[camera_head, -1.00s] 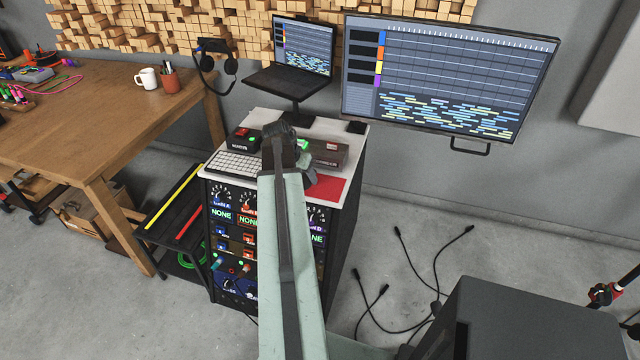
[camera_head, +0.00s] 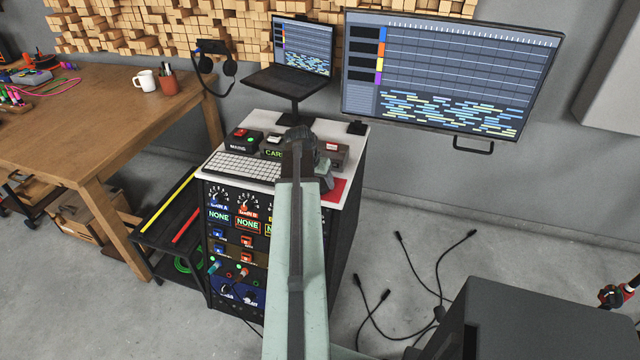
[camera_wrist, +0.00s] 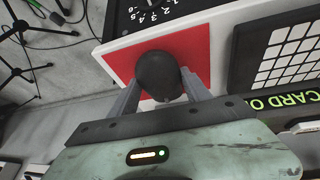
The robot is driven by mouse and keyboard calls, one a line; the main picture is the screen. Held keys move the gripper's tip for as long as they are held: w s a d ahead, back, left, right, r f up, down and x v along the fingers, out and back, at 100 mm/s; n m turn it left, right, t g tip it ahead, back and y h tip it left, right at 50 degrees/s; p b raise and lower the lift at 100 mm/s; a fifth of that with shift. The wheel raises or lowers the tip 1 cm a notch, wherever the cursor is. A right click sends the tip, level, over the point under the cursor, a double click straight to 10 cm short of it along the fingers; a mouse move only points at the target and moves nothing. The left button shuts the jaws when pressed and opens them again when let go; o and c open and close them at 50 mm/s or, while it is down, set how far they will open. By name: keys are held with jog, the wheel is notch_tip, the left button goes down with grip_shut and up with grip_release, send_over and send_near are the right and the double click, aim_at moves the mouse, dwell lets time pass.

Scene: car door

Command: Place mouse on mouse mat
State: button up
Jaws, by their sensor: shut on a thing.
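The dark, rounded mouse (camera_wrist: 160,75) is between the two grey fingers of my gripper (camera_wrist: 163,90) in the wrist view. My gripper is shut on it. The red mouse mat (camera_wrist: 190,46) lies on the white top of the rack, and the mouse is over it in that view. I cannot tell whether the mouse touches the mat. In the head view only a part of the red mat (camera_head: 339,188) shows, at the front right of the rack top. My arm hides the mouse there and most of the mat.
A white keyboard (camera_head: 245,164) lies on the rack top left of my arm. Small boxes with buttons, one labelled MAINS (camera_head: 243,140), stand behind it. A large monitor (camera_head: 450,75) and a laptop (camera_head: 300,50) stand behind.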

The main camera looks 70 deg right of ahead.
jog(key=shift+f, duration=0.2)
jog(key=o, duration=1.4)
jog(key=shift+r, duration=0.1)
jog(key=p+v, duration=1.1)
jog(key=v, duration=0.1)
jog(key=shift+w+r, duration=0.1)
jog(key=shift+r, duration=0.1)
jog(key=shift+f, duration=0.1)
